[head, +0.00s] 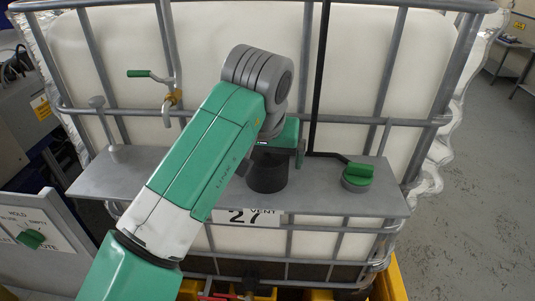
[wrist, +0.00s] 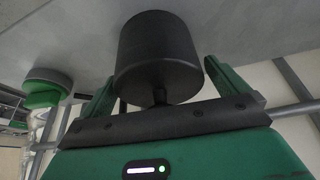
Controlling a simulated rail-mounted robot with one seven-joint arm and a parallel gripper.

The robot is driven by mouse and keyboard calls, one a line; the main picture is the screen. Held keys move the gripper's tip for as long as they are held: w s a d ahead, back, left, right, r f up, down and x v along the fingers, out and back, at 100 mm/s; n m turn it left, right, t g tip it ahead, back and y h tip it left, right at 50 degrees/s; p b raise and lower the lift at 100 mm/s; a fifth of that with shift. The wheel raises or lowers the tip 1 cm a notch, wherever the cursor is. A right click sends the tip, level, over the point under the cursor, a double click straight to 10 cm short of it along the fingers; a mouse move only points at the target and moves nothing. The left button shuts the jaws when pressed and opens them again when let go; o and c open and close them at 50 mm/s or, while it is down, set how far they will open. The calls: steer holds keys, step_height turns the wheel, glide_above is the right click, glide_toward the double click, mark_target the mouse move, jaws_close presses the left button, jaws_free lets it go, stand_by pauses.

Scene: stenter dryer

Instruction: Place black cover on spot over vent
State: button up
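The black cover (head: 267,174) is a short dark cylinder on the grey shelf, just behind the sign reading VENT 27 (head: 248,217). In the wrist view the cover (wrist: 152,45) appears upright against the grey shelf, with a thin knob stem facing my gripper. My gripper (head: 276,145) is directly over the cover. In the wrist view, the two green fingers of my gripper (wrist: 160,75) stand wide apart on either side of the stem, with visible gaps. No vent opening shows; any under the cover is hidden.
A green-handled cap (head: 357,178) stands on the shelf (head: 330,195) to the right. A thin black rod (head: 318,90) runs down to it. Grey posts (head: 110,130) and a brass valve (head: 172,100) are at left. The caged white tank (head: 355,60) stands behind. Shelf between cover and cap is clear.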

steer(key=b+v, duration=0.2)
steer(key=v, duration=1)
steer(key=shift+w+r, duration=0.1)
steer(key=shift+r, duration=0.1)
steer(key=w+d+m+t+h, duration=0.1)
steer(key=d+m+t+h, duration=0.25)
steer(key=d, duration=0.65)
steer(key=s+d+r+t+h, duration=0.3)
steer(key=d+t, duration=0.1)
steer(key=t, duration=0.2)
steer(key=s+a+r+n+t+y+p, duration=0.1)
steer(key=s+a+r+n+t+y, duration=0.1)
steer(key=s+a, duration=0.5)
steer(key=s+a+r+n+t+y+p, duration=0.1)
steer(key=s+a+r+n+t+y, duration=0.2)
steer(key=s+t, duration=0.6)
steer(key=shift+s+a+r+y, duration=1)
steer(key=shift+a+r+y, duration=0.3)
steer(key=shift+a, duration=0.6)
steer(key=shift+f, duration=0.1)
